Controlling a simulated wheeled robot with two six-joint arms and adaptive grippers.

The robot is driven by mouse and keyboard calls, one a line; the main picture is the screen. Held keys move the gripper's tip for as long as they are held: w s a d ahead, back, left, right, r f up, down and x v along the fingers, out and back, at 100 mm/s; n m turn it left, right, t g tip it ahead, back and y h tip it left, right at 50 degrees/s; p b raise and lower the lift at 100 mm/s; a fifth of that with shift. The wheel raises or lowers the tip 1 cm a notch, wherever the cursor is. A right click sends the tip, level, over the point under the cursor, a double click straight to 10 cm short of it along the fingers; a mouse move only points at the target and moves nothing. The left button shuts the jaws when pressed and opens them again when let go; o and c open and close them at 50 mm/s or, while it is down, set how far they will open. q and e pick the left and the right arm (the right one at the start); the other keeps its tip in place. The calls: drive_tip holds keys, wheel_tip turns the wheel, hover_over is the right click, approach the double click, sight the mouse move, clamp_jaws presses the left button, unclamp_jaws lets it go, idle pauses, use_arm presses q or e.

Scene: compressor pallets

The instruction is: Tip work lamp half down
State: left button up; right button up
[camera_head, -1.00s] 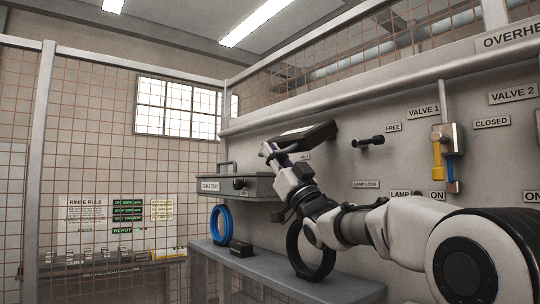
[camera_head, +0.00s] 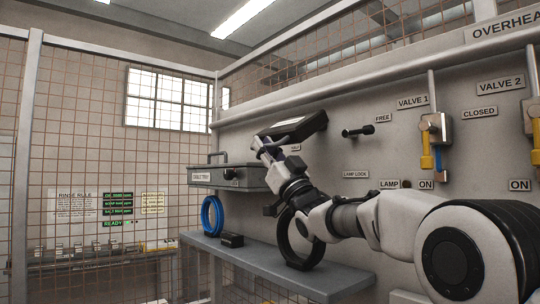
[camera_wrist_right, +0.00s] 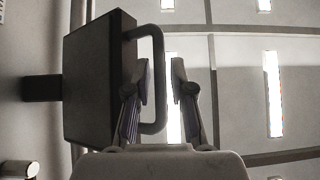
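The work lamp (camera_head: 306,126) is a dark, flat box head high on the grey panel wall, tilted, with a pale face on top. In the right wrist view its dark body (camera_wrist_right: 92,80) stands at the left, with a C-shaped grey handle (camera_wrist_right: 159,75) on its side. My right gripper (camera_head: 262,146) is at the lamp's near left end. Its two fingers (camera_wrist_right: 160,88) are apart, one on each side of the handle bar, with narrow gaps showing. A small label (camera_head: 295,147), probably HALF, is partly hidden below the lamp. My left gripper is not in view.
A black lock knob (camera_head: 358,131) sticks out between the FREE and LAMP LOCK labels. A grey cable tray (camera_head: 236,176) is below left of the lamp. A shelf (camera_head: 300,278) below holds a blue ring (camera_head: 212,216) and a black ring. Valve levers (camera_head: 437,140) are at right.

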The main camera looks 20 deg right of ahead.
drive_tip(key=v, duration=1.1)
drive_tip(key=shift+s+f, duration=0.25)
drive_tip(key=shift+f, duration=0.05)
drive_tip(key=shift+d, duration=0.1)
